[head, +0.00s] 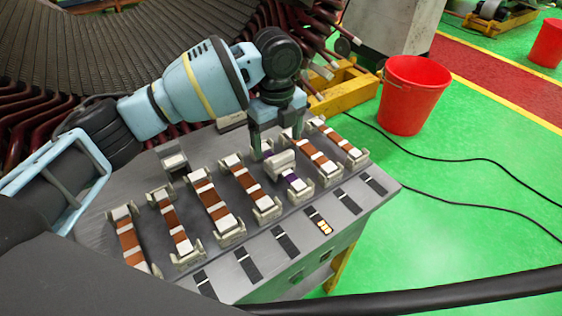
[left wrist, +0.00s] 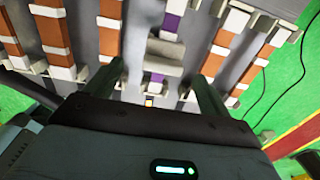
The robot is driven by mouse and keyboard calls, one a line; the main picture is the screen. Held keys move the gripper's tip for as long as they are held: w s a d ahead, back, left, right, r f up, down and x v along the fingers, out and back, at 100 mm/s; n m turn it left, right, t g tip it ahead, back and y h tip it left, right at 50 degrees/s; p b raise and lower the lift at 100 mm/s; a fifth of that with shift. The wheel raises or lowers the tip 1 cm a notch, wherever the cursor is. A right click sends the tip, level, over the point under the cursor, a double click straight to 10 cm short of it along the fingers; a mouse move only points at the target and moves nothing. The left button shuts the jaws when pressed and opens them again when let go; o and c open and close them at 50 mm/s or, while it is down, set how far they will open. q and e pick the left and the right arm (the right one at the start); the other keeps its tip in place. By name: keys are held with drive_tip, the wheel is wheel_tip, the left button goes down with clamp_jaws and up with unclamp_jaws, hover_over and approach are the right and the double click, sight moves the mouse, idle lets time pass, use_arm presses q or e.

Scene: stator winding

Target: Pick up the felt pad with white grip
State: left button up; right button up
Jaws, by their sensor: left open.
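A purple felt pad (head: 293,180) with white ends lies in its cradle on the grey bench top, among several brown pads. A raised white grip (head: 281,162) sits across its middle. In the left wrist view the purple pad (left wrist: 171,25) runs away from me, with the pale grip (left wrist: 160,58) across it. My left gripper (head: 277,147) is open just above the grip. In the left wrist view its two fingers (left wrist: 160,80) stand to either side of the grip, apart from it, and nothing is held. My right gripper does not show.
Brown pads with white bands (head: 210,205) lie in cradles close on both sides. The bench's front edge has dark label slots, one lit orange (head: 320,222). A big stator (head: 70,60) with coils stands behind. A red bucket (head: 411,95) and black cables are on the green floor at right.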

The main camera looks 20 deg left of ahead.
sight(280, 154)
use_arm(q)
drive_tip(key=shift+w+d+f, duration=0.1)
drive_tip(key=shift+d+f, duration=0.1)
drive_tip(key=shift+f, duration=1.4)
drive_tip(key=shift+w+d+f, duration=0.1)
drive_tip(key=shift+d+f, duration=0.05)
drive_tip(key=shift+f, duration=1.85)
drive_tip(key=c, duration=1.2)
drive_tip(key=shift+o, duration=0.2)
drive_tip(key=shift+r, duration=0.1)
